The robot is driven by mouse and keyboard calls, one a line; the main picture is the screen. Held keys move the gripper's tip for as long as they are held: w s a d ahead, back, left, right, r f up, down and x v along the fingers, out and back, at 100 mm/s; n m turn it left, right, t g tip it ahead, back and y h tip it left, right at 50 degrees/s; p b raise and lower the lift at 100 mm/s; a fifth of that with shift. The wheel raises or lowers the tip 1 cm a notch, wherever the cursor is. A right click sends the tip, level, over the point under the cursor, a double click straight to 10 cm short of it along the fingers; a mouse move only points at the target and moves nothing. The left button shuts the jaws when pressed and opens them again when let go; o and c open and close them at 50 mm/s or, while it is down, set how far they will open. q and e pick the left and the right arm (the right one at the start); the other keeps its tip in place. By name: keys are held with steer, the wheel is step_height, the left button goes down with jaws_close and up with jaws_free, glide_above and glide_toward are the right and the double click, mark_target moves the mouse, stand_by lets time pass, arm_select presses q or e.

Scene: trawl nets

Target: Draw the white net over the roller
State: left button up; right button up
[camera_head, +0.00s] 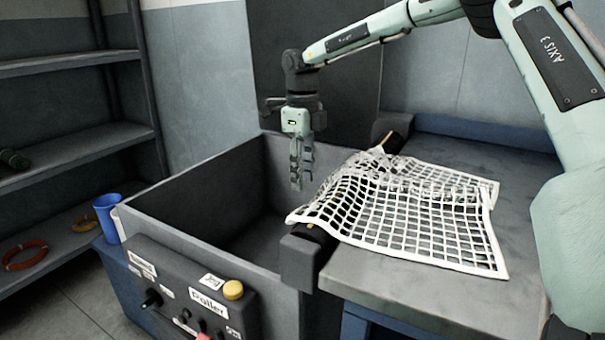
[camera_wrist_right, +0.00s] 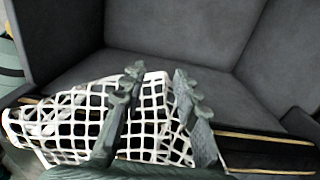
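The white net (camera_head: 420,215) lies spread and rumpled on the grey table, with its left part across the roller. The dark roller (camera_head: 316,234) with pale stripes runs along the table edge beside the bin; the net hides its middle. In the right wrist view the net (camera_wrist_right: 85,115) crosses the roller (camera_wrist_right: 265,150), and its free edge reaches a little past it on the bin side. My right gripper (camera_head: 301,178) points down over the bin, left of the net edge. Its fingers (camera_wrist_right: 158,85) are apart, with net visible behind the gap, not clearly touched. My left gripper is not in view.
The open grey bin (camera_head: 190,190) is empty where I see inside. A control panel (camera_head: 185,300) with a yellow button is on its front. A blue cup (camera_head: 108,217) stands at its left. Shelves (camera_head: 75,150) stand at far left. The table's back right (camera_head: 480,150) is clear.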

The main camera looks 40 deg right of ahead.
steer(key=o, duration=1.1)
step_height(320, 180, up, 6)
steer(key=p, duration=0.3)
steer(key=shift+f, duration=0.25)
steer(key=shift+r, duration=0.1)
step_height(320, 180, up, 12)
steer(key=shift+f, duration=0.1)
